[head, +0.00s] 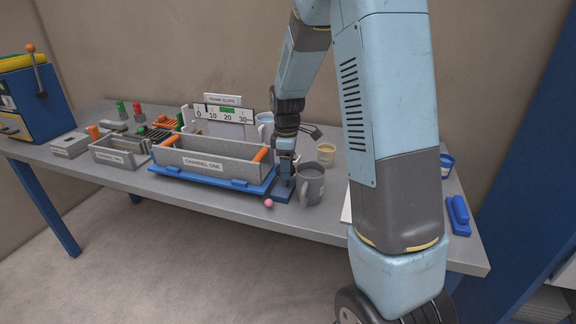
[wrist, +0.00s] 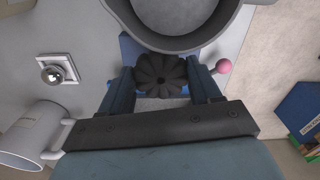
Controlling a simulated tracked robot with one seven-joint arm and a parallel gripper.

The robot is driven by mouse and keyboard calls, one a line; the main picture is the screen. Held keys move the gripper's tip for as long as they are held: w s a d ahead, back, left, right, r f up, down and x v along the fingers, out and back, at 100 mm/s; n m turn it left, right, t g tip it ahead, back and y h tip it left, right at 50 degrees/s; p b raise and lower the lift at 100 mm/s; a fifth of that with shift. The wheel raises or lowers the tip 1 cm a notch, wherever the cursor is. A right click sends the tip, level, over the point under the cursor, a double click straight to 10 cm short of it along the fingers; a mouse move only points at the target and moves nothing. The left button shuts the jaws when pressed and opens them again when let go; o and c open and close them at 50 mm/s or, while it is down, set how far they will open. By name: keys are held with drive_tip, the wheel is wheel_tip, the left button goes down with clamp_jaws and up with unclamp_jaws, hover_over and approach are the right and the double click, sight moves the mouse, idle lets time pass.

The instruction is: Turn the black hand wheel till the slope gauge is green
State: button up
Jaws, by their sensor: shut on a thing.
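The black hand wheel (wrist: 160,72) is ribbed and sits between the two fingers of my gripper (wrist: 163,84) in the wrist view. The fingers are shut on it from both sides. In the head view my gripper (head: 286,168) points down at the right end of the blue base (head: 205,181), and it hides most of the wheel. The slope gauge (head: 222,114) stands behind the channel, a white scale marked 0 to 30 with a green band near 20. Its pointer is too small to read. The grey trough labelled "Channel One" (head: 222,172) rests on the blue base.
A grey mug (head: 312,186) stands close to the right of my gripper; its rim (wrist: 188,43) shows in the wrist view. A second trough (head: 118,153) is at left.

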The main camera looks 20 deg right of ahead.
drive_tip(key=m, duration=0.5)
drive_tip(key=shift+s+a, duration=0.1)
drive_tip(key=shift+s, duration=0.05)
drive_tip(key=m, duration=0.5)
drive_tip(key=shift+a, duration=0.1)
idle(0.3)
drive_tip(key=o, duration=1.1)
drive_tip(key=shift+c, duration=0.2)
wheel_tip(320, 180, up, 14)
drive_tip(key=shift+f, duration=0.2)
